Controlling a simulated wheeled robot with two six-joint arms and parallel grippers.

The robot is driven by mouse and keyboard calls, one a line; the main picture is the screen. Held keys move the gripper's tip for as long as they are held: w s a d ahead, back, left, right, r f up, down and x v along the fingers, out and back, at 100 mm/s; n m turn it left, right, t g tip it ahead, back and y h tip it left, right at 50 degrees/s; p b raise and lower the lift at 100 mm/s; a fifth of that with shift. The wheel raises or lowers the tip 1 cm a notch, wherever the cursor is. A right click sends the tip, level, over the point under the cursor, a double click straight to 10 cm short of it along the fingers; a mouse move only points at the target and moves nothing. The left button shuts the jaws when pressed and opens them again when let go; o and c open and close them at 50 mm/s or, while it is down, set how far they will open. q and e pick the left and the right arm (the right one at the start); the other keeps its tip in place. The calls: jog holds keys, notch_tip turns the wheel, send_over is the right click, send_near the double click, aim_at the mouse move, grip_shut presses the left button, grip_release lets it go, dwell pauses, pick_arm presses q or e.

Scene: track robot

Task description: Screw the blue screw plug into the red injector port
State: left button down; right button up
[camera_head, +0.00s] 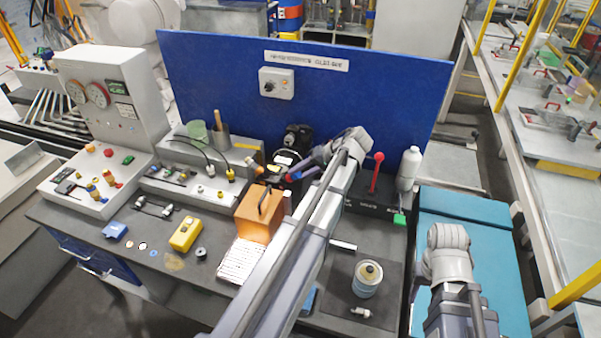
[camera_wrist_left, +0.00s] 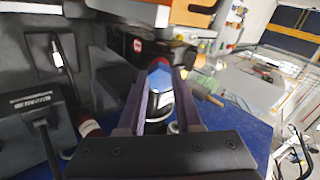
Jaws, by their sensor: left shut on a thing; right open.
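My left gripper (camera_head: 297,174) reaches over the bench to the dark machine in front of the blue back panel. In the left wrist view its fingers (camera_wrist_left: 160,92) are shut on the blue screw plug (camera_wrist_left: 159,76), which shows a blue faceted face and a pale lower part. A small red edge (camera_wrist_left: 158,62), possibly the red injector port, shows just beyond the plug. I cannot tell whether plug and port touch or are engaged.
An orange box (camera_head: 260,213) stands left of my left arm. A red-knobbed lever (camera_head: 376,172) and a white bottle (camera_head: 409,168) stand to its right. A round can (camera_head: 367,279) stands on the front right of the bench. The blue panel (camera_head: 215,85) closes the back.

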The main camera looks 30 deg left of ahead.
pick_arm(q)
jog(key=m, duration=0.9)
jog(key=shift+m, duration=0.3)
jog(key=m, duration=0.4)
jog(key=shift+m, duration=0.4)
jog(key=m, duration=0.7)
